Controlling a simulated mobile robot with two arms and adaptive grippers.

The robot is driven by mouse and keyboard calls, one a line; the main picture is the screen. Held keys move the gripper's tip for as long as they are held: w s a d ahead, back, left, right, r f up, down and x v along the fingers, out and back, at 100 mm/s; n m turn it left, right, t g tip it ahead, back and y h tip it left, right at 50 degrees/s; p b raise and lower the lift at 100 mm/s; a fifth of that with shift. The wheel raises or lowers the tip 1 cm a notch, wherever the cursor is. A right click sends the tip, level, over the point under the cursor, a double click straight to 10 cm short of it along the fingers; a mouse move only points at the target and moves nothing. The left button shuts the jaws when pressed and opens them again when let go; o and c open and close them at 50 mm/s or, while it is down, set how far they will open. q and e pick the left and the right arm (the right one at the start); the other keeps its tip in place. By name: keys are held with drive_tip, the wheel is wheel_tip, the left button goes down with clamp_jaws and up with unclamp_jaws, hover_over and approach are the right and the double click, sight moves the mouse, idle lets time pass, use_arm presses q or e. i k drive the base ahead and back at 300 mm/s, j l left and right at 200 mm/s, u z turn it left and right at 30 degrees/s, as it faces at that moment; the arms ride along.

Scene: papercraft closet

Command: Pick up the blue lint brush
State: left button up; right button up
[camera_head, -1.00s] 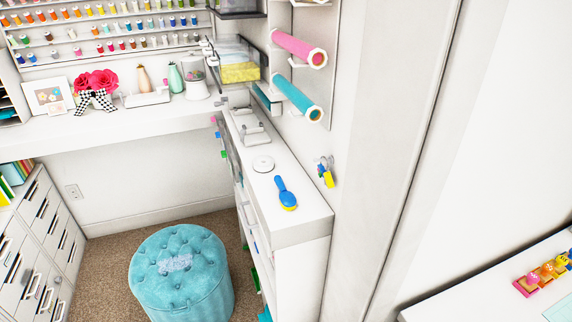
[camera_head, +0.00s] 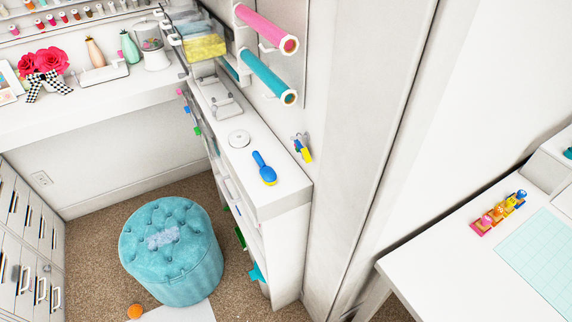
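The blue lint brush (camera_head: 264,168) lies on the narrow white shelf top (camera_head: 284,190), near its front end. Its handle points to the back left and its wide head, with a yellow edge, faces the front. Neither of my grippers shows in the head view.
A teal tufted ottoman (camera_head: 172,250) stands on the carpet left of the shelf. An orange ball (camera_head: 135,311) lies on the floor. Pink (camera_head: 266,29) and teal (camera_head: 268,76) rolls stick out from the wall above the shelf. A white table (camera_head: 450,270) stands at the right.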

sight(268, 175)
drive_tip(key=i+j+z, duration=0.1)
drive_tip(key=j, duration=0.3)
drive_tip(key=i+j+z, duration=0.1)
drive_tip(key=j, duration=0.35)
drive_tip(key=i+j, duration=0.25)
drive_tip(key=j, duration=0.2)
drive_tip(key=i+j+z, duration=0.15)
drive_tip(key=j, duration=0.3)
drive_tip(key=i+j+z, duration=0.1)
drive_tip(key=j, duration=0.35)
drive_tip(key=i+j+z, duration=0.1)
drive_tip(key=j, duration=0.35)
